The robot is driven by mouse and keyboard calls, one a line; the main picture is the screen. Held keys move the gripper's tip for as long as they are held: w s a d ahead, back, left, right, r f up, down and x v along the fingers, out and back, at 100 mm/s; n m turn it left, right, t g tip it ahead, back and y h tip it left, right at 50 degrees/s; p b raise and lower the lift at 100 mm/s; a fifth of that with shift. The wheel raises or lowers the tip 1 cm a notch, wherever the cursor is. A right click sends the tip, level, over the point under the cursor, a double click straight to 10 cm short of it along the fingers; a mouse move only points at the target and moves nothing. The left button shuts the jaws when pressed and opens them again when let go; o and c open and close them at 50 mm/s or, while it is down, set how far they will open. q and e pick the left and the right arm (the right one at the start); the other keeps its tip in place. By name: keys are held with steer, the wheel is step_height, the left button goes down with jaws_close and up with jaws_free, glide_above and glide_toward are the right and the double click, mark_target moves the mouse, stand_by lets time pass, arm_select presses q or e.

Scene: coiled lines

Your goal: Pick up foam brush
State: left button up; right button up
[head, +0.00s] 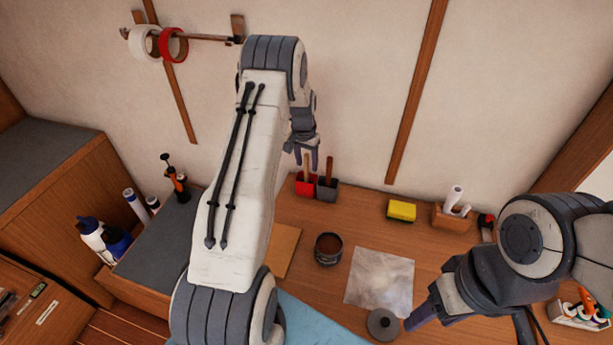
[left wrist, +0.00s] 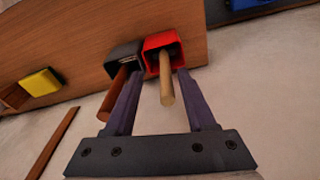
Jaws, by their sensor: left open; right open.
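A light wooden handle (left wrist: 166,88) stands in a red holder (left wrist: 161,41); a darker brown handle (left wrist: 116,92) stands in the dark grey holder (left wrist: 124,55) beside it. Their lower ends are hidden, so I cannot tell which is the foam brush. In the head view, the light handle (head: 307,165) and the brown handle (head: 328,170) rise near the wall. My left gripper (head: 307,158) is open. In the left wrist view, its fingers (left wrist: 158,78) straddle the light handle; the brown one lies outside the left finger. My right gripper (head: 418,317) is open, low at right.
A yellow sponge (head: 401,211), a wooden holder with white rolls (head: 453,217), a round dark tin (head: 328,248), a grey sheet (head: 380,280) and a dark disc (head: 382,324) are on the wooden bench. Tape rolls (head: 172,45) hang on the wall. Bottles (head: 100,238) stand at left.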

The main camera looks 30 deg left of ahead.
mark_target(307, 169)
arm_select(q)
steer(key=f+p, duration=0.2)
steer(key=w+f+p, duration=0.1)
steer(key=f, duration=0.1)
steer(key=shift+w+a, duration=0.1)
steer(key=shift+a, duration=0.3)
steer(key=shift+w+f, duration=0.1)
steer(key=shift+f, duration=0.45)
jaws_close()
